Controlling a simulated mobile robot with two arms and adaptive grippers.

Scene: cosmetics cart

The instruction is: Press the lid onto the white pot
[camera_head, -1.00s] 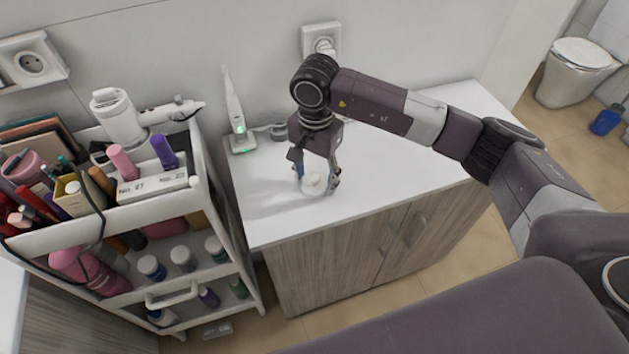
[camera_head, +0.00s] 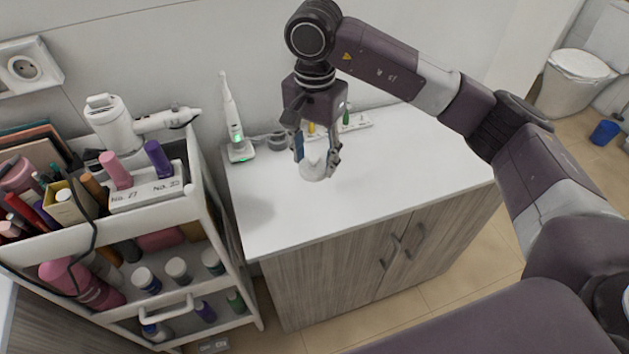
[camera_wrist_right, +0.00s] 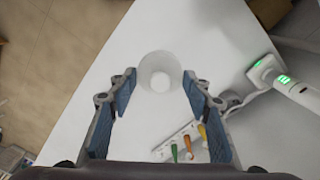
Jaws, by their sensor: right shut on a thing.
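My right gripper (camera_head: 318,160) points down over the counter and is shut on the white pot (camera_head: 314,171). The pot's round white body (camera_wrist_right: 160,62) also shows in the right wrist view, between the blue finger pads of the gripper (camera_wrist_right: 160,86). A smaller white round piece shows in the middle of the pot; I cannot tell whether it is the lid. The pot seems to be raised above the counter, with a shadow off to the left. No separate lid is visible on the counter. My left gripper is not in view.
The white counter (camera_head: 400,180) is clear in front and to the right. At its back stand an electric toothbrush (camera_head: 238,140) and a white holder with small coloured tools (camera_head: 357,122). A crowded cosmetics cart (camera_head: 200,215) stands to the left.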

